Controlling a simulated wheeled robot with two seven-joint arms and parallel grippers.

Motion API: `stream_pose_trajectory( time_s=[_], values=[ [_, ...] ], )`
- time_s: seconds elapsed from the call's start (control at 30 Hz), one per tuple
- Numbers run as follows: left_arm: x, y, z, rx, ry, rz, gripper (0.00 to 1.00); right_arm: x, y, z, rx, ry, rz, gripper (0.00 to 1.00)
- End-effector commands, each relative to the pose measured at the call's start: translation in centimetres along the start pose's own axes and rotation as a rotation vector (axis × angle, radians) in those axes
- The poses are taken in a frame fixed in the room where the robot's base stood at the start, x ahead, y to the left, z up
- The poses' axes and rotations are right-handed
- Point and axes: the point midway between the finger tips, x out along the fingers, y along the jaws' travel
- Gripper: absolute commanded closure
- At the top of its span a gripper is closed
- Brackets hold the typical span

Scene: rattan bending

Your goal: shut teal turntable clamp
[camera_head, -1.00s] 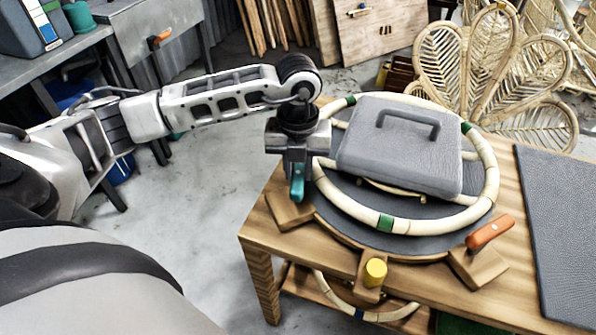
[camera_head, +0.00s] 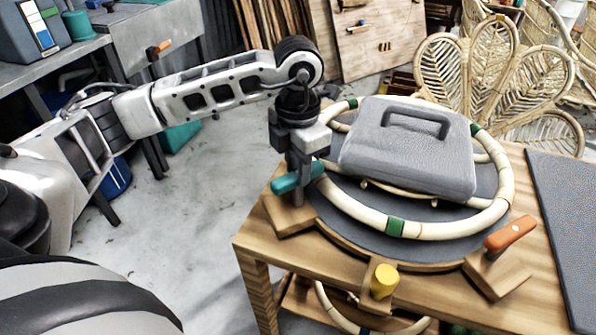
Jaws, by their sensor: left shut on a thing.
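The teal clamp handle (camera_head: 299,177) is at the left edge of the round turntable (camera_head: 440,240) on the wooden table. It lies nearly level, pointing left and a little toward me. My left gripper (camera_head: 297,172) comes down from above and is shut on the teal handle; its fingers hide part of it. The handle stands above a wooden block (camera_head: 287,218). My right gripper is not in view.
A rattan ring (camera_head: 365,216) with green bands lies on the turntable, under a grey handled case (camera_head: 410,150). An orange clamp handle (camera_head: 510,233) and a yellow knob (camera_head: 384,281) are at the turntable's front. A dark mat (camera_head: 570,230) lies at right.

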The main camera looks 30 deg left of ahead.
Motion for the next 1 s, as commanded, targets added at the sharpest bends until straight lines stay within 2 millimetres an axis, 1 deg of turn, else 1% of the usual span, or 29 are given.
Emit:
stream_pose_trajectory(
  time_s=[0.2,0.4,0.93,0.97,1.0],
  values=[
    [0.05,0.03,0.03,0.115,-0.002,0.001,0.99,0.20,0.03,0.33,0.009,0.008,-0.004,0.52],
    [-0.05,0.03,0.02,0.171,-0.002,0.001,0.99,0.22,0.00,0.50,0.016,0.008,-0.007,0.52],
    [-0.12,0.00,0.02,0.192,-0.002,0.000,0.99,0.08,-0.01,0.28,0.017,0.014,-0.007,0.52],
    [-0.12,0.00,0.02,0.192,-0.002,0.000,0.68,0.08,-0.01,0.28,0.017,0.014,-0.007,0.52],
    [-0.12,0.00,0.02,0.192,-0.002,0.000,0.57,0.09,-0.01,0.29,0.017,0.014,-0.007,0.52]
  ],
)
